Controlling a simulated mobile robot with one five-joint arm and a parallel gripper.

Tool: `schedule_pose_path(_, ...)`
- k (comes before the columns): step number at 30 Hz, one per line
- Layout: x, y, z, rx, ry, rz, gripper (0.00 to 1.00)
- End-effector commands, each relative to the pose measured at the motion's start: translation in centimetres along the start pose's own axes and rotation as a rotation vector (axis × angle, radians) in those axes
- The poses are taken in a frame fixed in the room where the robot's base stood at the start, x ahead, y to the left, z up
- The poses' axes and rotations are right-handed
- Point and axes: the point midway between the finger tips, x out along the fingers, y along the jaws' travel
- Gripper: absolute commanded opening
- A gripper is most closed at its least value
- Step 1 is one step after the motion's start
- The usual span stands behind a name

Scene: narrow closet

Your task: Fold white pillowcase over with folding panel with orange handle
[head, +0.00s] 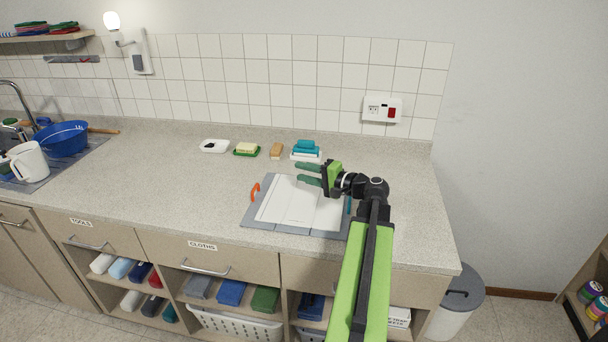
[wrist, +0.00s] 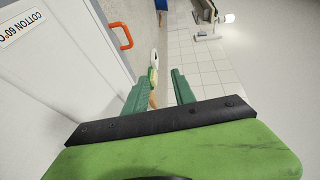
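The white pillowcase (head: 296,205) lies flat on a grey folding board (head: 285,229) on the counter. It also shows at the left of the wrist view (wrist: 55,75), with a printed "COTTON 60°C" label. The orange handle (head: 255,192) stands at the left edge of the board, on the panel there; in the wrist view the orange handle (wrist: 127,37) is ahead and left of my fingers. My gripper (head: 309,174) is open and empty, above the board's back edge, right of the orange handle. Its green fingers (wrist: 160,90) are apart. My arm hides part of the board's right side.
A teal handle (head: 348,205) shows at the board's right edge. The counter left of the board is clear.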

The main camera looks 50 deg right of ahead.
Motion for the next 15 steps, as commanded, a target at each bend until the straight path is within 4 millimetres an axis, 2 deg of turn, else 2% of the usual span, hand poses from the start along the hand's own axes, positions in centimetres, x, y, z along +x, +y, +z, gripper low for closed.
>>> schedule_pose_path(6, 0.0, -0.01, -0.01, 0.0, 0.0, 0.0, 0.32)
schedule_pose_path(13, -0.04, 0.0, -0.03, 0.0, 0.001, 0.0, 0.02)
schedule_pose_path(15, -0.05, 0.0, -0.03, 0.0, 0.001, 0.0, 0.0)
